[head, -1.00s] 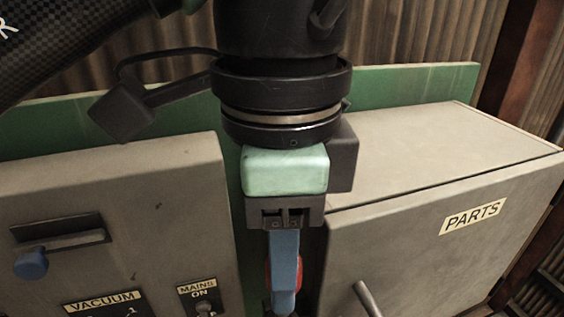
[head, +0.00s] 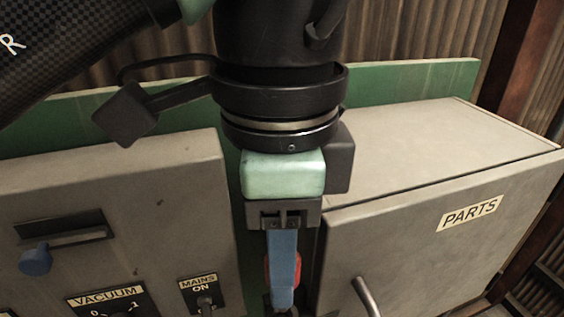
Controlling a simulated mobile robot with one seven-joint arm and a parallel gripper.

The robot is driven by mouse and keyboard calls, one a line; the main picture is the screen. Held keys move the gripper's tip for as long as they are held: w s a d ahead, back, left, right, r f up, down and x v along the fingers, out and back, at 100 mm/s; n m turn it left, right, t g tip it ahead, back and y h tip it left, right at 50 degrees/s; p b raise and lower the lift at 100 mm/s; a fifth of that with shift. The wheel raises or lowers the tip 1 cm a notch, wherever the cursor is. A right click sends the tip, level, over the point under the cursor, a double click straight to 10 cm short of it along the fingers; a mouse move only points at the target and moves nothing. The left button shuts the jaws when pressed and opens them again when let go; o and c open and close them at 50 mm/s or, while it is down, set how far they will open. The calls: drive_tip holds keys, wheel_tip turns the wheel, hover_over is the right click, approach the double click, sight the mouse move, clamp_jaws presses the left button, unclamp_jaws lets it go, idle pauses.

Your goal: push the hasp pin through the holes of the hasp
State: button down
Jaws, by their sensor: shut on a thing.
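My gripper (head: 281,304) points down in the head view, in front of the gap between the grey control panel and the grey parts box. Its blue finger hides most of what it holds.
The parts box (head: 420,240) stands close at the right, with a bar handle (head: 366,297) on its front. The control panel (head: 150,220) at the left carries a blue knob (head: 36,261), a vacuum dial (head: 105,305) and a mains switch (head: 204,301). A green board (head: 400,83) stands behind.

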drive_tip(key=shift+f, duration=0.55)
idle(0.7)
drive_tip(key=shift+p, duration=0.4)
idle(0.5)
drive_tip(key=shift+f+b, duration=1.05)
drive_tip(key=shift+f, duration=0.8)
idle(1.8)
drive_tip(key=shift+c, duration=2.3)
unclamp_jaws()
drive_tip(key=shift+s+f, duration=0.1)
drive_tip(key=shift+s, duration=0.05)
wheel_tip(320, 180, up, 12)
drive_tip(key=p, duration=0.7)
drive_tip(key=shift+r, duration=0.7)
